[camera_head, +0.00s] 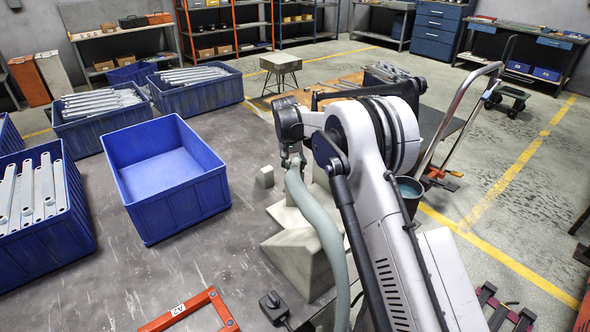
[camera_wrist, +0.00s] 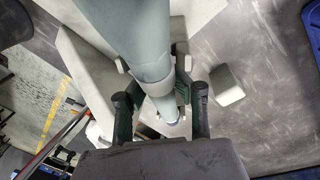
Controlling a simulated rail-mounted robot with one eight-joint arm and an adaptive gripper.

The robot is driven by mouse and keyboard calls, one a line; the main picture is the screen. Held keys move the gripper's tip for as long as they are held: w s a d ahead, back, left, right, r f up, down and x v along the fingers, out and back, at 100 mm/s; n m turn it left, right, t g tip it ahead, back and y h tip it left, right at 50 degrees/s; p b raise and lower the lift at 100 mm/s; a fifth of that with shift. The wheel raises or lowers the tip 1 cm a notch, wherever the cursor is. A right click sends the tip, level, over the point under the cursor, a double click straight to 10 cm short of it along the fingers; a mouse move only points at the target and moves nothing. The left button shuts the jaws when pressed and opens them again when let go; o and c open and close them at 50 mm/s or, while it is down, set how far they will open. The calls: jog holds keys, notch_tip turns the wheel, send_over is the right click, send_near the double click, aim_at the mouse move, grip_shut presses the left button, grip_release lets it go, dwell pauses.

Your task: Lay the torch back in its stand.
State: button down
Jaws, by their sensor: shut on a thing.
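My gripper (camera_head: 292,160) is shut on the torch, a grey-green tube. In the wrist view my gripper's fingers (camera_wrist: 160,92) close on either side of the torch (camera_wrist: 150,55). A thick grey-green hose (camera_head: 325,225) hangs from the gripper and curves down to the lower right. A pale angular block (camera_head: 290,250), apparently the stand, is on the table below the gripper; pale faces of it (camera_wrist: 90,70) show behind the torch. My arm and the hose hide part of it. I cannot tell whether the torch touches it.
A small pale block (camera_head: 265,177) lies beside the stand; the wrist view shows it too (camera_wrist: 226,84). An empty blue crate (camera_head: 180,215) stands to the left. Blue crates of brackets (camera_head: 78,228) stand further left. A red frame (camera_head: 205,300) and black box (camera_head: 273,306) are in front.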

jog(key=shift+f, duration=0.15)
jog(key=c, duration=1.4)
grip_release()
jog(key=r, duration=0.4)
jog(key=a+r, duration=0.1)
jog(key=r, duration=0.7)
jog(key=shift+s+a, duration=0.25)
jog(key=shift+s, duration=0.05)
